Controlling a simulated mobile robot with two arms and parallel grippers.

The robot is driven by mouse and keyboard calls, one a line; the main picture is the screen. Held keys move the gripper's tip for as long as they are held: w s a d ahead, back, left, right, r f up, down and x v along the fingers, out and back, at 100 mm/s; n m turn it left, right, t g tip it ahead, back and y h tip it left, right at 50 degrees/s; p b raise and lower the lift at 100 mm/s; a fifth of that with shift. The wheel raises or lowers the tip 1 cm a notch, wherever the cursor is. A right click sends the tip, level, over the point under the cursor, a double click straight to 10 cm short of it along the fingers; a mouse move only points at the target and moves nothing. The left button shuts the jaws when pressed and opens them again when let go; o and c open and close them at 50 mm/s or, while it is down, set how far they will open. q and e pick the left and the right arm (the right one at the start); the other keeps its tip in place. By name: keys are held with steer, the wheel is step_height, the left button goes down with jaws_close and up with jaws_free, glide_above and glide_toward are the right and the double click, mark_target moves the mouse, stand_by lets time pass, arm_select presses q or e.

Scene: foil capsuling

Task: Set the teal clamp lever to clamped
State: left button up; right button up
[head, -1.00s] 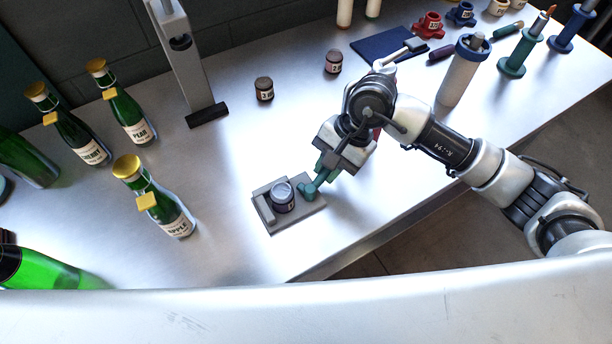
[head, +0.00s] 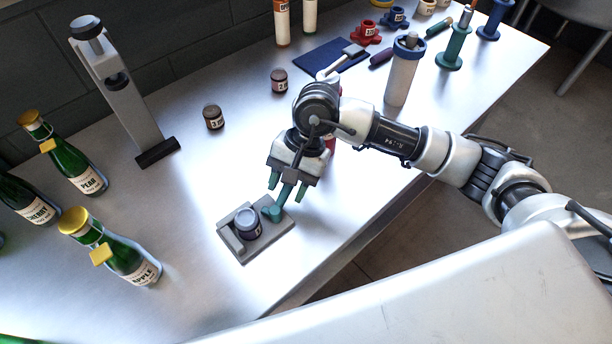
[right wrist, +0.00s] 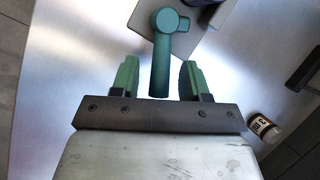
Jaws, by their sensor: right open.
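The teal clamp lever (head: 271,213) sits at the right side of a small grey clamp base (head: 241,257) on the table. Its handle slants up and away from the pivot toward my right gripper. A small round jar (head: 248,224) sits in the clamp. My right gripper (head: 286,186) is open, its teal fingers on either side of the lever's handle. In the right wrist view, the lever (right wrist: 163,45) reaches down between the two spread fingers (right wrist: 157,78), with a gap on each side. My left gripper is not in view.
Green bottles with gold caps, one labelled APPLE (head: 120,257), stand at left. A grey stand (head: 130,100) and two small dark jars, one here (head: 213,117), are behind the clamp. A shaker-like cylinder (head: 403,75) stands beyond my right arm. The table's front edge is close to the clamp.

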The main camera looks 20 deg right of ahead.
steer(key=shift+r, duration=0.1)
steer(key=shift+r, duration=0.3)
step_height(320, 180, up, 3)
steer(key=shift+r+b, duration=0.1)
steer(key=shift+b, duration=0.5)
steer(key=s+d+r+b, duration=0.2)
steer(key=s+d+r, duration=0.5)
steer(key=s+d, duration=0.1)
steer(key=shift+d, duration=0.35)
steer(key=shift+w, duration=0.1)
